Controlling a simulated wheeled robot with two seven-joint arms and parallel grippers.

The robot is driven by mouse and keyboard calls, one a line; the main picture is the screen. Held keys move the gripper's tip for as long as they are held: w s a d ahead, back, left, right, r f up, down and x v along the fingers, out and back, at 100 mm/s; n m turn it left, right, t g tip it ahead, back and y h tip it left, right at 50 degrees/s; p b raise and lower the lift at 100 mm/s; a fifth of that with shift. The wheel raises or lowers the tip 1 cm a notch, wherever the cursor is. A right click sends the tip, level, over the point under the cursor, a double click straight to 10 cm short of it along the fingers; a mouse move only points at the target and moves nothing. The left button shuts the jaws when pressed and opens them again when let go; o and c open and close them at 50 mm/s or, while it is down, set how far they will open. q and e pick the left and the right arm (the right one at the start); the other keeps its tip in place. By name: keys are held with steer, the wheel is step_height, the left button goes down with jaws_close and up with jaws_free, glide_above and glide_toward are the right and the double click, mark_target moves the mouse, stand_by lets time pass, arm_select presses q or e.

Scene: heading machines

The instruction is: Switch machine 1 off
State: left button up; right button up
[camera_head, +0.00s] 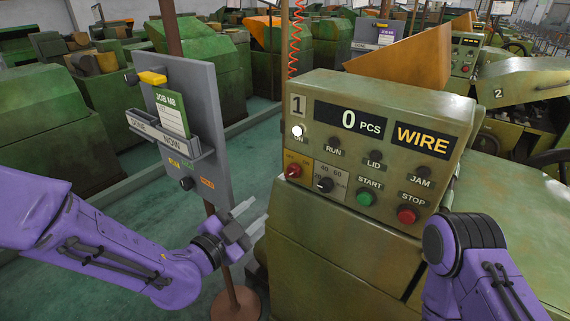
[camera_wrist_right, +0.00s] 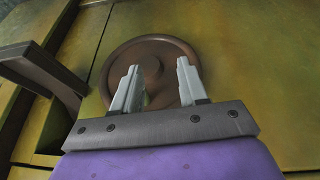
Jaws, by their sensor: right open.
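Machine 1 (camera_head: 330,245) is a green machine with a control panel (camera_head: 350,125) marked 1. A display (camera_head: 350,119) reads 0 PCS, beside a WIRE sign. The ON lamp (camera_head: 297,131) glows white; the RUN, LID and JAM lamps are dark. A red rotary switch (camera_head: 293,171) sits at the panel's lower left; its exact setting is too small to read. My left gripper (camera_head: 252,218) is open and empty, below and left of this switch, apart from the panel. My right gripper (camera_wrist_right: 159,88) is open and empty before a round brown disc (camera_wrist_right: 150,62); in the head view it is hidden.
The panel also has a black knob (camera_head: 324,185), a green START button (camera_head: 366,197) and a red STOP button (camera_head: 407,215). A grey job board (camera_head: 205,110) on a post stands close left of the panel. Machine 2 (camera_head: 530,95) stands behind right. A red coiled cable (camera_head: 295,40) hangs above.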

mark_target(290, 175)
arm_select(q)
steer(key=shift+m+h, duration=0.4)
steer(key=shift+m, duration=0.4)
steer(key=w+d+r+p, duration=0.1)
steer(key=w+d, duration=0.1)
steer(key=w+d+r+p, duration=0.1)
steer(key=w+d, duration=0.1)
steer(key=w, duration=0.1)
steer(key=w+d+r+p, duration=0.1)
steer(key=w+d, duration=0.1)
steer(key=shift+w+d+p, duration=0.2)
steer(key=shift+w+p, duration=0.1)
steer(key=shift+w, duration=0.1)
steer(key=shift+w+d, duration=0.3)
steer(key=shift+w, duration=0.05)
steer(key=shift+f, duration=0.1)
jaws_close()
